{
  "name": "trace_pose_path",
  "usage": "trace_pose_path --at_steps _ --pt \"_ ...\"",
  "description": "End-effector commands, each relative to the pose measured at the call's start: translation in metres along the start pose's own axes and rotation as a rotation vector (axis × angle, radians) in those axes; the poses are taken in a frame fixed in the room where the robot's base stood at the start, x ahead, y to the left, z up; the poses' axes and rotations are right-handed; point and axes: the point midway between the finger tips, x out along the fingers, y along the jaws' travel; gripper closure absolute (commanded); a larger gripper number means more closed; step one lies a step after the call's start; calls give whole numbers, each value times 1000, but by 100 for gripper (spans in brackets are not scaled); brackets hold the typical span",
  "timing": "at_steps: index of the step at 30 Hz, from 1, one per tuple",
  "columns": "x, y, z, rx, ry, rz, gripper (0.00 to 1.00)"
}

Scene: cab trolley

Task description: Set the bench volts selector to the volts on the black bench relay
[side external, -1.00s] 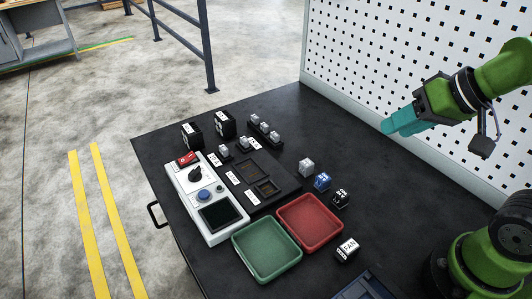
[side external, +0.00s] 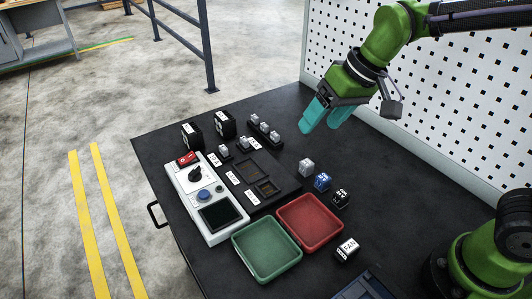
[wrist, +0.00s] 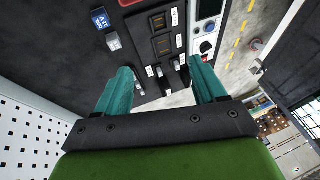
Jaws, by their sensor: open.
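The volts selector looks to be the black knob (side external: 195,174) on the white control panel (side external: 227,233) at the left of the bench. The knob's markings are too small to read. A small black relay (side external: 341,198) with white print on top stands right of the red tray; its print is not legible. A blue relay (side external: 322,181) and a grey one (side external: 306,167) stand in line with it. My gripper (side external: 321,128) is open and empty, high above the back of the bench, well apart from the panel and relays.
A red tray (side external: 311,244) and a green tray (side external: 268,276) lie at the front. Black boxes (side external: 225,124) and a dark socket board (side external: 257,203) with small grey relays sit beside the panel. A perforated wall (side external: 440,130) rises behind.

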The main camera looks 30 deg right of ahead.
Motion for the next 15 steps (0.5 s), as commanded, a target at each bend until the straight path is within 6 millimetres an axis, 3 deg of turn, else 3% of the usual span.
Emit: trace_pose_path --at_steps 6,12,15 --pt "60 -58 -50 -194 -71 23 30" --pt "119 -114 -84 -393 -87 52 30" --pt "136 -136 -98 -474 -74 61 30"
